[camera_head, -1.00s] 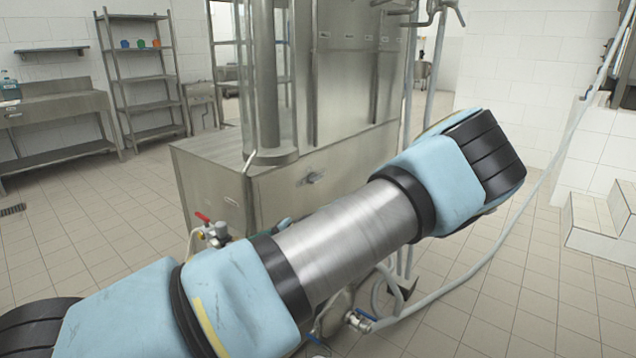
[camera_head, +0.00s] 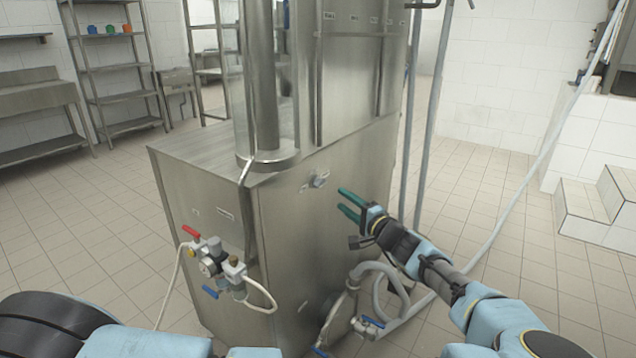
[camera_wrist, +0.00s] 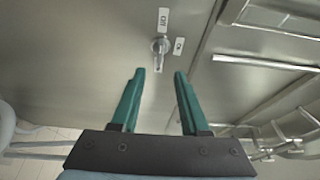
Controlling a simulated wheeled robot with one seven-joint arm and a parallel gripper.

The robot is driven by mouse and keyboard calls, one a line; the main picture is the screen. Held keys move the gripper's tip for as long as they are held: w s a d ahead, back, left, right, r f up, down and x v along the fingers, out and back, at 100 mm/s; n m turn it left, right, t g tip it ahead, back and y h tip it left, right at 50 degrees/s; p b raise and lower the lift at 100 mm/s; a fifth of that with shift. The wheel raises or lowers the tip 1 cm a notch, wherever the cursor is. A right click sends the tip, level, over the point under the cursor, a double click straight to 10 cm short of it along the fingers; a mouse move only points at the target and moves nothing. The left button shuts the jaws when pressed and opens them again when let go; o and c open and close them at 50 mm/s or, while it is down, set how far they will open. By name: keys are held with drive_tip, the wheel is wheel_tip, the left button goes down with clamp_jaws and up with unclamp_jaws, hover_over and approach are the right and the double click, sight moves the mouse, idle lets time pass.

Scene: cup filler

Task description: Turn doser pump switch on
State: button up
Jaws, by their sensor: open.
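The doser pump switch (camera_head: 319,180) is a small metal rotary knob on the side panel of the steel machine (camera_head: 345,215). In the wrist view the switch (camera_wrist: 160,46) has a small lever and two white labels, one above and one to its right. My gripper (camera_head: 344,203) is open, with two green fingers pointing at the panel, just right of and slightly below the switch in the head view. In the wrist view my gripper (camera_wrist: 159,73) has its fingertips apart, with the switch centred just beyond them. Nothing is between the fingers.
A pressure gauge with red and blue valves (camera_head: 213,262) sits on the machine's left face. Hoses and blue-handled valves (camera_head: 368,322) lie low in front of the panel. Vertical pipes (camera_head: 426,130) stand at the right.

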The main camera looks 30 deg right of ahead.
sight(322, 185)
drive_tip(key=w+p, duration=0.1)
drive_tip(key=w, duration=0.4)
drive_tip(key=w+a+p, duration=0.1)
drive_tip(key=w, duration=0.2)
drive_tip(key=shift+w+r+p, duration=0.1)
drive_tip(key=shift+w+p, duration=0.2)
drive_tip(key=shift+p, duration=0.05)
drive_tip(key=shift+w+a, duration=0.1)
drive_tip(key=shift+w, duration=0.75)
clamp_jaws()
